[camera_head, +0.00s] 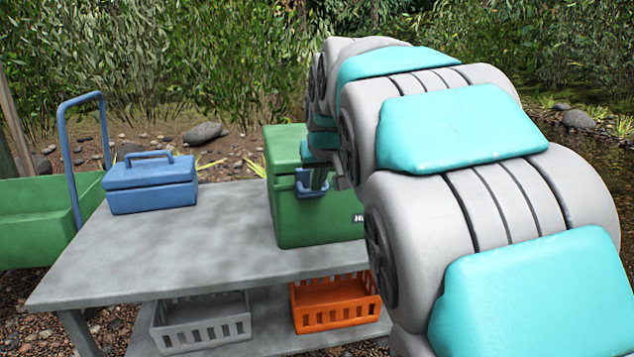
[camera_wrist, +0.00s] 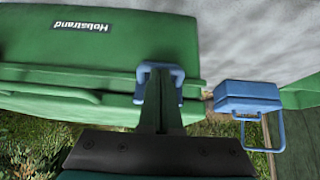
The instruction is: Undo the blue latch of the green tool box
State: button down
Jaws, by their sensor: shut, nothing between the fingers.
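The green tool box (camera_head: 289,221) stands on the grey table, its lid down. Its blue latch (camera_head: 311,192) is on the front face, at the seam under the lid. In the wrist view, which is upside down, the latch (camera_wrist: 146,72) frames the tips of my gripper (camera_wrist: 159,84). My gripper is shut with nothing between its fingers. Its fingertips overlap the latch loop; whether they touch it I cannot tell. In the head view my arm hides the right part of the box and most of my gripper.
A small blue box (camera_head: 151,190) with a handle sits at the table's (camera_head: 200,255) back left. A green cart (camera_head: 35,218) with a blue handle stands left. A grey crate (camera_head: 200,325) and an orange crate (camera_head: 335,303) are on the lower shelf.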

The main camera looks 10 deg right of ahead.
jog(key=shift+s+f+t+b, duration=0.35)
jog(key=shift+f+t+b, duration=0.1)
jog(key=shift+t+b, duration=0.4)
jog(key=shift+s+f+t+b, duration=0.35)
jog(key=shift+t+b, duration=0.3)
jog(key=shift+b, duration=0.35)
dwell(1.1)
jog(key=shift+s+f+t+b, duration=0.25)
jog(key=shift+f+t+b, duration=0.3)
jog(key=shift+t+b, duration=0.45)
dwell(0.9)
jog(key=shift+s+f+b, duration=0.15)
jog(key=shift+f+b, duration=0.1)
jog(key=shift+f, duration=0.3)
jog(key=shift+s+f+b, duration=0.15)
jog(key=shift+f+b, duration=0.1)
jog(key=shift+f, duration=0.25)
dwell(0.3)
jog(key=shift+f, duration=1.3)
dwell(0.5)
